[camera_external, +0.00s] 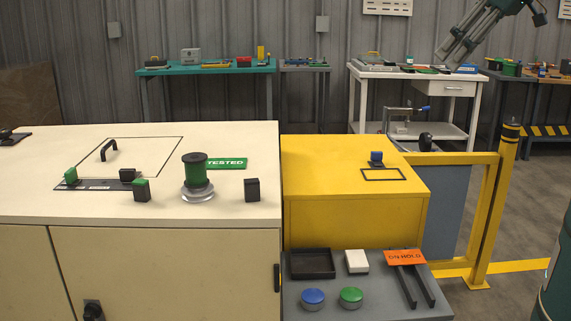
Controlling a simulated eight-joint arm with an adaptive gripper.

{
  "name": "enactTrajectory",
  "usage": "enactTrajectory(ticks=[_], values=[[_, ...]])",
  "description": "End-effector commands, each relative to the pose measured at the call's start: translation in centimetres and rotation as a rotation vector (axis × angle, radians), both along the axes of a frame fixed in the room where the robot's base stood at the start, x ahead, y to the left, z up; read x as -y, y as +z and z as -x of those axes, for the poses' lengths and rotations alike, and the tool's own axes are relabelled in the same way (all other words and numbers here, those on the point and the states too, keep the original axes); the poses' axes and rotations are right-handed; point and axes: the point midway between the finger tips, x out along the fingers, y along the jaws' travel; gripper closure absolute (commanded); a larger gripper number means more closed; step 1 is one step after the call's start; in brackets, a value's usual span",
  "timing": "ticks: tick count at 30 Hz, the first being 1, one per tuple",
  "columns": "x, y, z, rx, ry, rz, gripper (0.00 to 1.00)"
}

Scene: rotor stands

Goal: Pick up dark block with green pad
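Another plain dark block (252,190) stands near the cabinet's right edge. My gripper (458,50) is at the top right, high and far from these blocks. It is partly cut off by the frame, and its finger opening is unclear.
A green spool (196,175) on a clear round base and a green TESTED plate (226,163) are right of the block. A black handle (108,150) stands behind. The yellow box (350,180) adjoins the cabinet. The cabinet's front left is clear.

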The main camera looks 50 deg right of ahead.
Motion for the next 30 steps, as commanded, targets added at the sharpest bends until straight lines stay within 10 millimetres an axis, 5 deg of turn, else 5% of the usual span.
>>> enactTrajectory(ticks=[14,30], values=[[-0.5,0.8,-1.1,-0.013,-0.013,-0.017,0.63],[-4.3,4.5,-8.4,-0.100,-0.115,-0.109,0.63]])
